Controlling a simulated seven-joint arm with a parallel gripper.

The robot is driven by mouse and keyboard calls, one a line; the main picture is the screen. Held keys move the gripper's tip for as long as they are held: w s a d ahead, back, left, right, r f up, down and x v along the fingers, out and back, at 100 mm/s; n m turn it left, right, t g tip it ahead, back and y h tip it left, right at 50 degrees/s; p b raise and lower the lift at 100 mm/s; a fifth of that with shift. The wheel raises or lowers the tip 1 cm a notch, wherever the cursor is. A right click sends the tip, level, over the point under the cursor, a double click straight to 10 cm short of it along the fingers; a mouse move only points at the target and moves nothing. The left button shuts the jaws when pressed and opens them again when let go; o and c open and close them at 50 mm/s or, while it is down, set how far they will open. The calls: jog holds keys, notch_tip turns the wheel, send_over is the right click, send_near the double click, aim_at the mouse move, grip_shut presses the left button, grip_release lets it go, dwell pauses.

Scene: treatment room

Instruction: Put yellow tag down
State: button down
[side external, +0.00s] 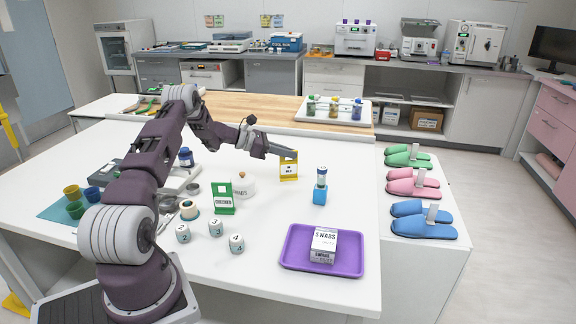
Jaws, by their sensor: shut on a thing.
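The yellow tag (289,171) has a white label with dark print too small to read surely. My gripper (285,156) reaches in from the left and is shut on its upper part. The tag hangs upright over the right part of the white table (260,256). I cannot tell whether its lower edge touches the tabletop.
A green sign (223,199) stands left of the tag, near a white pot (243,187). A blue holder with a vial (320,192) stands to the right. A purple tray (290,262) carries a swabs box (323,246). Numbered white pieces (215,228) stand in front.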

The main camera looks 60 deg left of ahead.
aim_at(288, 161)
jog(key=shift+f, duration=1.55)
jog(key=c, duration=1.6)
grip_release()
jog(key=shift+o, duration=0.2)
